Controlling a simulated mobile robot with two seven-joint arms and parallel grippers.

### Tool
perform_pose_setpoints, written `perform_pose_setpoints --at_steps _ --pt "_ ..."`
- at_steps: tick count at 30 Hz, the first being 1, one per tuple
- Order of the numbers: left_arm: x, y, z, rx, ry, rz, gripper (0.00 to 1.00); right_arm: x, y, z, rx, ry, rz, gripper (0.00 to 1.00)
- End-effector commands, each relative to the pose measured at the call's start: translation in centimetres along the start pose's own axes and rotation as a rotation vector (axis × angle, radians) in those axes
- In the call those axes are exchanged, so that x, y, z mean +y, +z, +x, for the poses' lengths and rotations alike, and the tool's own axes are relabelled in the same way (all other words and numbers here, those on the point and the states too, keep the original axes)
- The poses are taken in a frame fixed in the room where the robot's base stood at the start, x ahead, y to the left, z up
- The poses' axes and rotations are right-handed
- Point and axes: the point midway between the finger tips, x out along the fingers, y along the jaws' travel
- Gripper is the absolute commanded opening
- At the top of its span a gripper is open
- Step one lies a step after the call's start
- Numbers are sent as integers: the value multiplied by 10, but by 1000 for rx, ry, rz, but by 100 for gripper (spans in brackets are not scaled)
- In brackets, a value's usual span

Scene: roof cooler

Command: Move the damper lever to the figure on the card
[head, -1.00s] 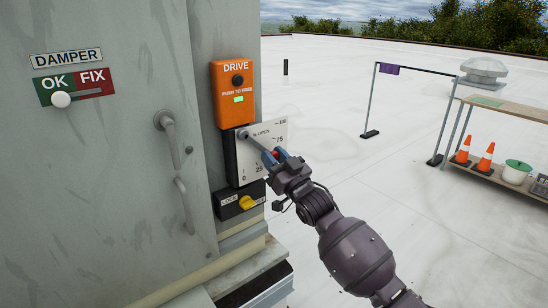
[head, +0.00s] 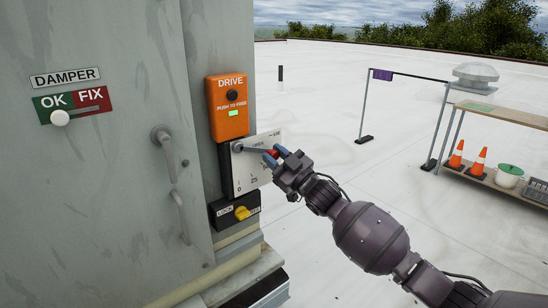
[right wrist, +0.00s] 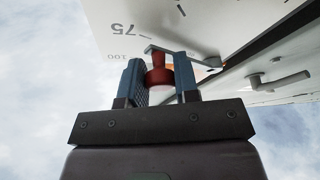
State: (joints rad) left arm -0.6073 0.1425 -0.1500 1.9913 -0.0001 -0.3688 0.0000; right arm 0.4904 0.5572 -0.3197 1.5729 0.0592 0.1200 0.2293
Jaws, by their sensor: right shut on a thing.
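The grey damper lever (head: 254,149) runs from its pivot rightward and slightly down across the white "% OPEN" scale plate (head: 247,175). The lever's red knob (head: 272,154) is between the blue fingers of my right gripper (head: 276,156), which is shut on it. The right wrist view shows the red knob (right wrist: 158,77) between the fingers, with figures 75 and 100 on the plate nearby. The fingers and lever cover part of the scale in the head view, so the exact reading is unclear. I see no separate card. My left gripper is out of view.
The orange DRIVE box (head: 228,107) with a black button and lit green lamp is above the plate. A yellow LOCK knob (head: 242,212) is below. Door handles (head: 165,140) and an OK/FIX slider (head: 60,117) are left. A shelf with cones (head: 478,162) stands far right.

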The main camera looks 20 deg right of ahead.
Motion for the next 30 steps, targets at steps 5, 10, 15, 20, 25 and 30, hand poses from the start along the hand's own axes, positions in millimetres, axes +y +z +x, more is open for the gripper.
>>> perform_pose_setpoints --at_steps 5,10,15,20,25,30 --pt "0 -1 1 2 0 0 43 1 -2 1 4 1 2 38" --pt "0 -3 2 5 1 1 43 0 -1 0 3 1 2 55" --pt "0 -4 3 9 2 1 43 0 -1 0 2 1 2 55" --pt "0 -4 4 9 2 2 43 0 0 -7 1 1 2 55" --pt "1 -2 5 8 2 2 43 -1 1 -32 -1 0 3 55" --pt "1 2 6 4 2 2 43 0 1 -63 0 1 3 55"
